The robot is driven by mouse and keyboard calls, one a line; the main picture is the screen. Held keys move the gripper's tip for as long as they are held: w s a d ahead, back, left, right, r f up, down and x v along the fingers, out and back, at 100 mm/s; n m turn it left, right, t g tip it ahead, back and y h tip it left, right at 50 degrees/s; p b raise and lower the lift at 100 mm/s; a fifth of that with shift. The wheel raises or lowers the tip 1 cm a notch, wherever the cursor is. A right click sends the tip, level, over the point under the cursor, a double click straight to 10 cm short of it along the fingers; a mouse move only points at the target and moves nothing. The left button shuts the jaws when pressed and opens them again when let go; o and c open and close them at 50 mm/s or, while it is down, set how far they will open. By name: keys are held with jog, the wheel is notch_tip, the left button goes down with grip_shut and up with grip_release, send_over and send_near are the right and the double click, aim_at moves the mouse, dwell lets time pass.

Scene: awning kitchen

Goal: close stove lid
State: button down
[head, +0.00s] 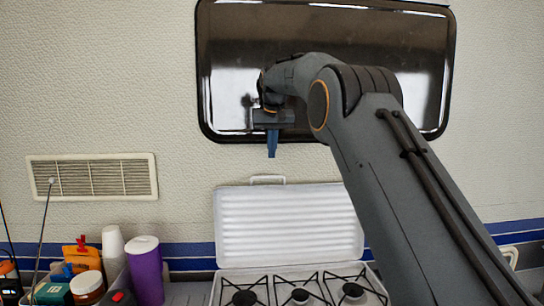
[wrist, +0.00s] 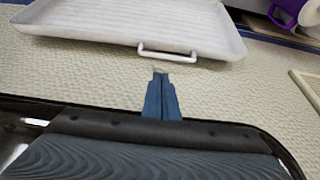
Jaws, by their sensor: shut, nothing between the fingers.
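The stove lid (head: 290,222) is a white ribbed panel standing open, leaning back near the wall behind the burners. Its small handle (head: 267,179) sticks up from its top edge. The stove (head: 300,288) below has black grates over several burners. In the wrist view the lid (wrist: 130,18) shows at the top, with its handle (wrist: 168,54) just beyond my fingertips. My gripper (head: 272,153) is shut and empty, with blue fingers pointing down, above the handle and apart from it. The closed fingers also show in the wrist view (wrist: 160,78).
A dark framed window (head: 420,85) is behind my arm. A vent (head: 92,177) is on the wall at left. A purple cup (head: 146,275), white cups (head: 113,243), a jar (head: 87,287) and small boxes crowd the counter left of the stove.

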aim_at(271, 169)
jog(key=p+x, duration=0.3)
jog(key=x, duration=0.5)
jog(key=shift+f+p, duration=0.15)
jog(key=shift+p, duration=0.15)
jog(key=shift+w+f, duration=0.15)
jog(key=shift+f, duration=0.05)
